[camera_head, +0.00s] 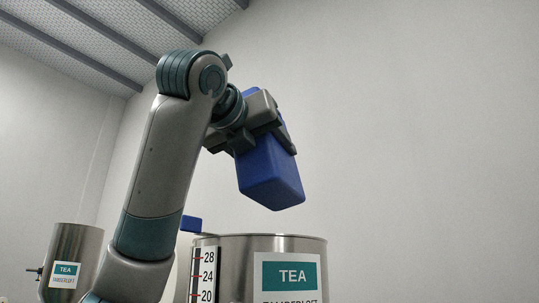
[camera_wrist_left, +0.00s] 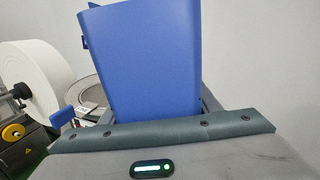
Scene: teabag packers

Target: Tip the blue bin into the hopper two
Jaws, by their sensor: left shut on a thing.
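The blue bin (camera_head: 271,174) hangs in the air in the head view, tilted, with its lower end above the rim of a steel hopper. My left gripper (camera_head: 262,131) is shut on the bin. The bin also fills the upper middle of the left wrist view (camera_wrist_left: 140,62). The steel hopper (camera_head: 235,270) carries a TEA label and a level scale with 28, 24 and 20. I cannot read a hopper number. The inside of the hopper and the bin's contents are hidden. My right gripper is in neither view.
A second steel vessel (camera_head: 77,245) with a TEA label stands at the far left. A small blue part (camera_head: 191,224) shows at the hopper's left rim. In the left wrist view, a large white roll (camera_wrist_left: 52,78) sits on a machine at left. The air right of the bin is clear.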

